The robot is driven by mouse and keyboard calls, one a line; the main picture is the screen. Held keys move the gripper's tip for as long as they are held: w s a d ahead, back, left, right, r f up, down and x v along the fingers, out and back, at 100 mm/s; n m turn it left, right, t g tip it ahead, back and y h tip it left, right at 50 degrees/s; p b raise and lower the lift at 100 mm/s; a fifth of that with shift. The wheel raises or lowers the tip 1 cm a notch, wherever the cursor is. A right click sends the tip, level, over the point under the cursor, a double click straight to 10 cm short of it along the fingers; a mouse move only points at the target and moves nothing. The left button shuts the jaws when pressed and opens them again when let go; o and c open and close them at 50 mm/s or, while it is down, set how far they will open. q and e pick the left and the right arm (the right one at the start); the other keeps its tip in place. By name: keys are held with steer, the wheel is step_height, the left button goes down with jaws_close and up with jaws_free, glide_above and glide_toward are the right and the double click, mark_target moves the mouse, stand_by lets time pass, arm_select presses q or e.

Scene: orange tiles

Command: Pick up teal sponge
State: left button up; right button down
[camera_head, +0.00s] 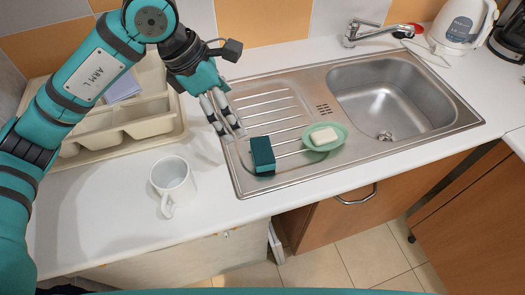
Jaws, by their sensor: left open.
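The teal sponge (262,156) stands on the left part of the steel drainboard, near its front left edge. It is a small block with a dark teal face and lighter teal edges. My left gripper (229,132) is open and empty. In the picture its fingertips are just up and left of the sponge, pointing down toward it, and they appear apart from it. My right gripper is not in view.
A green dish (334,142) with a white soap bar (323,136) sits right of the sponge. A white mug (172,180) stands on the counter (110,215) at left. A beige tray (178,134) lies behind it. The sink basin (385,100) and faucet (375,33) are at right.

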arm_select(q)
steer(key=p, duration=0.3)
glide_toward(262, 150)
steer(key=x, duration=0.5)
steer(key=shift+d+f, duration=0.1)
steer(key=shift+f, duration=0.05)
steer(key=shift+d+f+p, duration=0.15)
steer(key=shift+f+p, duration=0.15)
steer(key=shift+p, duration=0.1)
steer(key=p+x, duration=0.1)
steer(key=x, duration=0.2)
steer(key=shift+w+f, duration=0.15)
steer(key=shift+f, duration=0.15)
steer(key=shift+d+f+p, duration=0.2)
steer(key=shift+f+p, duration=0.1)
steer(key=shift+f, duration=0.1)
steer(key=c, duration=0.7)
